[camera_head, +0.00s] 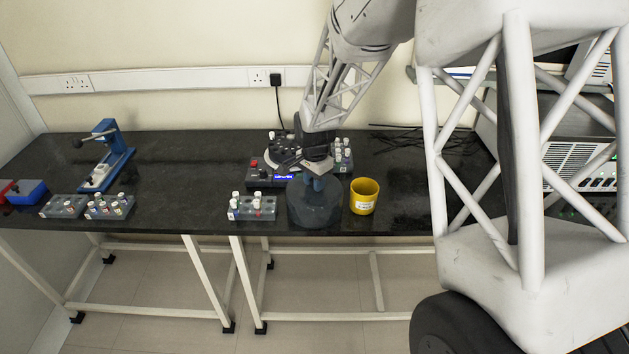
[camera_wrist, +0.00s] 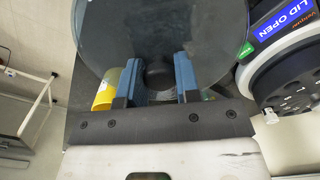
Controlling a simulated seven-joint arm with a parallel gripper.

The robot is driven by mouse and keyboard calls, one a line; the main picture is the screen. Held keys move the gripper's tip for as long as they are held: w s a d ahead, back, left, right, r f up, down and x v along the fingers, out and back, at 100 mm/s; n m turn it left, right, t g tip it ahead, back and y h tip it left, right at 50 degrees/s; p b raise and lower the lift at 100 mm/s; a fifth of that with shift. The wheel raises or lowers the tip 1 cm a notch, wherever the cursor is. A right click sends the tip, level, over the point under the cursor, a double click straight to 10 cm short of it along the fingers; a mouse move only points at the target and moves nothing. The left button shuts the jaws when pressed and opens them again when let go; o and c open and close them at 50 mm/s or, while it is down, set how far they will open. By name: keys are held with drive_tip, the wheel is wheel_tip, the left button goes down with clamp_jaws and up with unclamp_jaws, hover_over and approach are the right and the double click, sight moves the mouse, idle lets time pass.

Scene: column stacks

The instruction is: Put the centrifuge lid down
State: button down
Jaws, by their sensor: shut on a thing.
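The centrifuge lid (camera_head: 316,208) is a dark, translucent round cover at the front edge of the black bench. In the wrist view the lid (camera_wrist: 150,40) fills the upper middle, with a dark knob at its centre. My gripper (camera_head: 317,178) is above the lid. In the wrist view its two blue fingers (camera_wrist: 158,80) are shut on the knob from both sides. The centrifuge (camera_head: 270,172) stands behind and to the left, uncovered, and its display (camera_wrist: 284,20) reads "LID OPEN". I cannot tell whether the lid touches the bench.
A yellow cup (camera_head: 364,197) stands close to the lid's right. A tube rack (camera_head: 252,207) stands close to its left. Another rack (camera_head: 342,157) is behind my gripper. A blue device (camera_head: 106,158) and more racks (camera_head: 108,206) are far left. The bench between is clear.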

drive_tip(key=shift+f, duration=0.1)
drive_tip(key=c, duration=0.8)
unclamp_jaws()
wheel_tip(320, 180, up, 12)
drive_tip(key=shift+r, duration=0.1)
idle(0.5)
idle(0.3)
